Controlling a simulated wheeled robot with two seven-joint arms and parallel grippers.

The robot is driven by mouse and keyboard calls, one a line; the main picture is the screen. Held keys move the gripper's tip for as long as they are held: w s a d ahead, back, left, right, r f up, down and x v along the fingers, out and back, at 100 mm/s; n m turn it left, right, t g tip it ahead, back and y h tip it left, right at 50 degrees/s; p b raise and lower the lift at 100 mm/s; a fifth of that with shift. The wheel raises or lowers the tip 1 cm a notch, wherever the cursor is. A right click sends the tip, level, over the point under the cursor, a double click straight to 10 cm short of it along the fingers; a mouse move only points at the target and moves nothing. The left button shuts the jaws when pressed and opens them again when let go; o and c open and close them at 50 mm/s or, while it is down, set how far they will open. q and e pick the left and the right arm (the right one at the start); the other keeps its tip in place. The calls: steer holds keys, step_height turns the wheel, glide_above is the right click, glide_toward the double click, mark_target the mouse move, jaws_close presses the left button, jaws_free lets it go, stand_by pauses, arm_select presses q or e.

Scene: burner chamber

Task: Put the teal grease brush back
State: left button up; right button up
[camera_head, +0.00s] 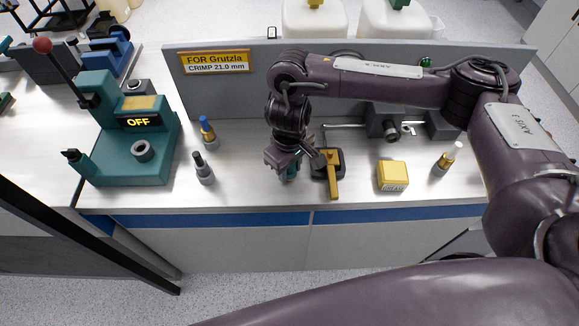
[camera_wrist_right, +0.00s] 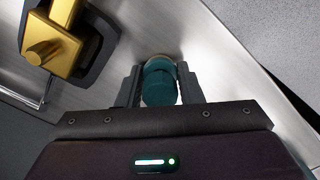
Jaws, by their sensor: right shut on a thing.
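The teal grease brush (camera_wrist_right: 160,84) sits between the two fingers of my right gripper (camera_wrist_right: 160,88) in the right wrist view. Its round teal top shows, and its lower part is hidden. In the head view the right gripper (camera_head: 289,168) hangs near the front of the bench, and a bit of the teal brush (camera_head: 291,174) shows under it. The gripper is shut on the brush. I cannot tell whether the brush touches the bench. My left gripper is not in view.
Just right of the gripper stands a yellow-handled fixture on a dark base (camera_head: 333,175). A dark bottle (camera_head: 203,168), a blue one (camera_head: 207,131) and a teal press (camera_head: 130,135) stand left. A grey panel (camera_head: 225,98) rises behind.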

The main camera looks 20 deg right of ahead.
steer(key=shift+f, duration=0.1)
steer(key=o, duration=0.9)
step_height(320, 180, up, 12)
steer(key=shift+r+p, duration=0.1)
steer(key=shift+p, duration=0.45)
